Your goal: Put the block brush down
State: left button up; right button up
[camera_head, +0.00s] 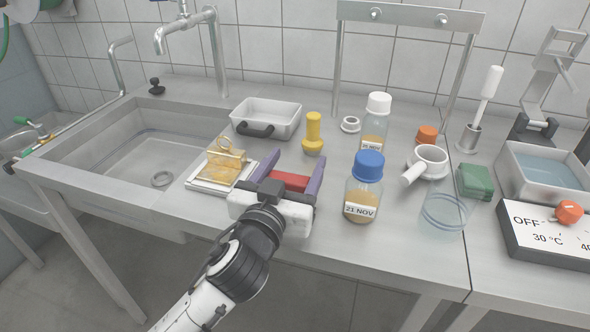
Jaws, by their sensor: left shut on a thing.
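My left gripper (292,172) reaches in from the bottom over the front of the steel counter (285,255). Its two purple fingers are shut on a red block, which I take to be the block brush (290,181). Only the red upper part shows between the fingers. Its underside is hidden, so I cannot tell whether it touches the counter. My right gripper is not in view.
Left of the gripper is a yellowish clear item on a white plate (205,187), beside the sink (135,165). A white tray (265,117) and yellow plunger-like piece (313,133) stand behind. A blue-capped bottle (364,188) stands close right. A clear beaker (446,214) is farther right.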

pick_arm(q)
jog(key=shift+f, duration=0.2)
jog(key=shift+f, duration=0.2)
jog(key=o, duration=1.2)
jog(key=shift+c, duration=0.2)
jog(key=shift+r, duration=0.1)
jog(key=shift+r, duration=0.25)
jog(key=v, duration=1.2)
jog(key=shift+f, duration=0.15)
jog(key=shift+s, duration=0.1)
